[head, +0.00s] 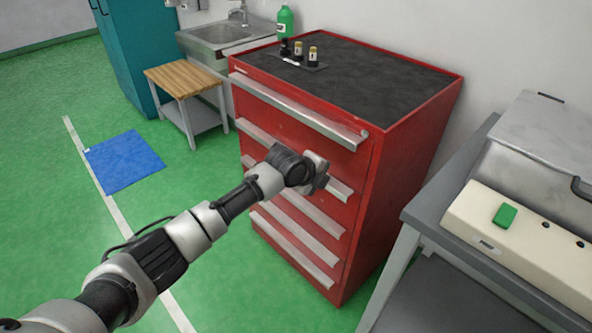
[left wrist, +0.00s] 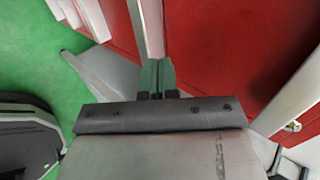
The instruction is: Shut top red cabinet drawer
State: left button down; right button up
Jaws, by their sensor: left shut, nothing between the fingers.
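The red cabinet (head: 400,172) stands right of centre in the head view, with a column of drawers with long pale handles. Its top drawer (head: 300,122) looks flush or nearly flush with the front; a small gap cannot be ruled out. My left gripper (head: 320,182) is in front of the cabinet, below the top drawer, near the second drawer's handle (head: 258,138). In the left wrist view its green fingertips (left wrist: 157,76) are together and empty, close to a pale handle strip and red drawer fronts. Whether they touch is unclear. My right gripper is not in view.
Small bottles (head: 312,56) and a green bottle (head: 285,22) are on or behind the cabinet's black top. A wooden-topped stool (head: 182,76) and sink (head: 220,33) are at left. A grey table (head: 425,210) with a beige machine (head: 520,235) is close on the right. Green floor lies open at left.

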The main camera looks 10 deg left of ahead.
pick_arm(q)
jog(key=v, duration=0.7)
jog(key=shift+s+r+p, duration=0.3)
jog(key=shift+r+p, duration=0.05)
jog(key=shift+p, duration=0.1)
jog(key=s+a+f+n+y+p, duration=0.1)
jog(key=s+a+f+n+p, duration=0.15)
jog(key=f+n, duration=0.45)
jog(key=s+a+f+n+y+p, duration=0.15)
jog(key=a+f, duration=0.25)
jog(key=f, duration=0.7)
jog(key=s+a+f+n+g+y, duration=0.1)
jog(key=s+a+f+n, duration=0.2)
jog(key=s+f, duration=0.3)
jog(key=s+a+f+n+g+y, duration=0.1)
jog(key=s+a+f+n, duration=0.3)
jog(key=f, duration=0.4)
jog(key=s+a+f+n+g+p, duration=0.1)
jog(key=s+f, duration=0.3)
jog(key=s, duration=0.9)
jog(key=s+a+f+n+g+y+p, duration=0.1)
jog(key=s+f+n, duration=0.3)
jog(key=s, duration=0.9)
jog(key=s+a+f+n+g+p, duration=0.1)
jog(key=s+f, duration=0.4)
jog(key=s, duration=0.9)
jog(key=shift+a+f+n+g+p, duration=0.2)
jog(key=shift+n+g+p, duration=0.2)
jog(key=shift+n+g, duration=0.45)
